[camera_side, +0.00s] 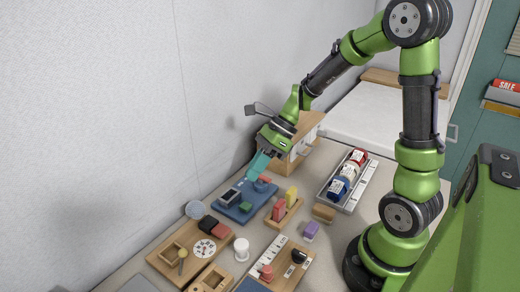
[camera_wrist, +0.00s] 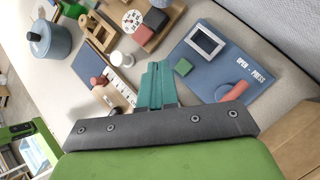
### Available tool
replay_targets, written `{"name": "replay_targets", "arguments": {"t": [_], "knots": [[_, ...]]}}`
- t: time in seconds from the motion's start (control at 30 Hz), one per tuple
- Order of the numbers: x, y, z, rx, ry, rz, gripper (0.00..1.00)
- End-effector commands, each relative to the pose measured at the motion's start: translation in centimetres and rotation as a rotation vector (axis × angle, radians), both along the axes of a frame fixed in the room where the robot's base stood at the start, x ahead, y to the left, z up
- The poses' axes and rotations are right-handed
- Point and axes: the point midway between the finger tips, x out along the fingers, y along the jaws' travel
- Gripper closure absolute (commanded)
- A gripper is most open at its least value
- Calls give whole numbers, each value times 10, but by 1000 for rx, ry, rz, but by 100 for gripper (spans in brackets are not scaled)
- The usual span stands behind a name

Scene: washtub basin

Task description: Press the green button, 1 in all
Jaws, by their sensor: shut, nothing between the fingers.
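The green button (camera_side: 245,207) is a small square block on a blue board (camera_side: 262,198). The board also carries a dark window in a grey frame (camera_side: 229,196) and a red piece (camera_side: 265,180). In the wrist view the green button (camera_wrist: 183,67) lies just right of my fingertips, with the window above it and the red piece lower right. The words "OPEN - PRESS" are printed on the board. My gripper (camera_side: 252,177), with teal fingers, is shut and empty, above the board and apart from the button. Its fingers (camera_wrist: 154,68) also show in the wrist view.
A wooden tray with a white dial (camera_side: 204,247) and a white spool (camera_side: 241,249) stand in front of the board. A wooden holder with coloured blocks (camera_side: 284,212) is to its right. A wooden cabinet (camera_side: 300,145) stands behind, and a wall runs along the left.

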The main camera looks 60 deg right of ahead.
Motion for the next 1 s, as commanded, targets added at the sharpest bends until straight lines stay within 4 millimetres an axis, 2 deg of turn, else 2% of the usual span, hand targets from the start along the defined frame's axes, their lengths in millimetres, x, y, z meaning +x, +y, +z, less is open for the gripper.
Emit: {"name": "replay_targets", "arguments": {"t": [0.1,0.3,0.77,1.0], "knots": [[14,3,3,123,116,-194,100],[20,7,11,208,208,-331,100],[19,7,9,211,221,-343,100],[19,7,-15,212,224,-344,100]]}}
